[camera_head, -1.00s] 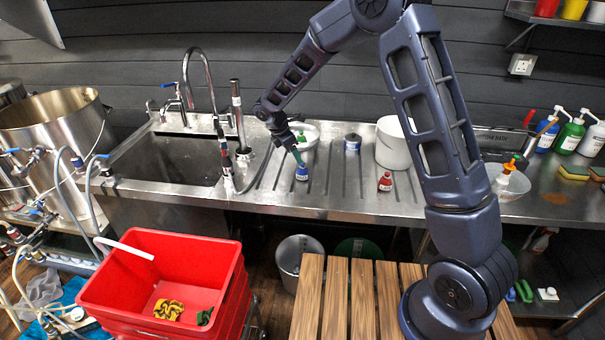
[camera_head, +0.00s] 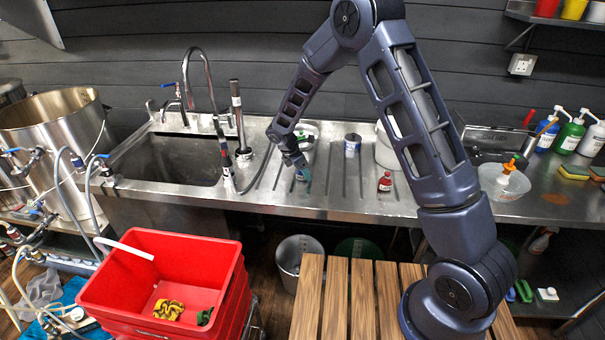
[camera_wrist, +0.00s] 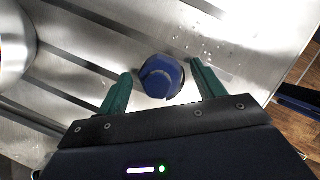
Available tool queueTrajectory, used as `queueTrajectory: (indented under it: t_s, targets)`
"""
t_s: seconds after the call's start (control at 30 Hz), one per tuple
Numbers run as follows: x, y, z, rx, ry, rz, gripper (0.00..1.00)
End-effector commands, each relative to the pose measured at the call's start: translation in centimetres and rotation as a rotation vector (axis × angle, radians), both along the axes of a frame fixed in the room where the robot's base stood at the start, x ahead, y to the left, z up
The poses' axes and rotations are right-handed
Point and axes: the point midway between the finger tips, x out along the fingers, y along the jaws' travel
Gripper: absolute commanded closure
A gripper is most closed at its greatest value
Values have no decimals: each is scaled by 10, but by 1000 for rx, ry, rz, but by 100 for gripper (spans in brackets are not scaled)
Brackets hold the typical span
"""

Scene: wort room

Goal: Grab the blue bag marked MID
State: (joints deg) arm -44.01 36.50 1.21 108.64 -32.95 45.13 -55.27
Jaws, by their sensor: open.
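A small blue bag (camera_head: 300,177) stands on the steel drainboard and is partly hidden by my gripper in the head view. In the wrist view the blue bag (camera_wrist: 160,80) shows from above, between the two green fingers. My gripper (camera_wrist: 161,72) is open, with one finger on each side of the bag and a visible gap to each. In the head view my gripper (camera_head: 304,174) points down at the bag. No MID marking can be read in either view.
A red bag (camera_head: 385,182) stands to the right on the drainboard (camera_head: 340,203). Behind are a blue-topped container (camera_head: 352,146) and a white bucket (camera_head: 386,150). The sink (camera_head: 175,160) lies left. A red crate (camera_head: 165,262) stands below at the front left.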

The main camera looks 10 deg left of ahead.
Motion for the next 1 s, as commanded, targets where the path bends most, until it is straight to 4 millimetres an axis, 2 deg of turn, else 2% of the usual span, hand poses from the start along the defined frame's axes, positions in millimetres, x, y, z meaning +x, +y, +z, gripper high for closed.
queueTrajectory:
  t_s: [0.1, 0.3, 0.57, 1.0]
  targets:
    - [2, -4, -9, 0, 0, 0, 32]
    - [2, -4, -9, 1, -1, -1, 32]
    - [2, -3, -9, 1, -1, -1, 79]
    - [3, -3, -3, 2, -1, 0, 79]
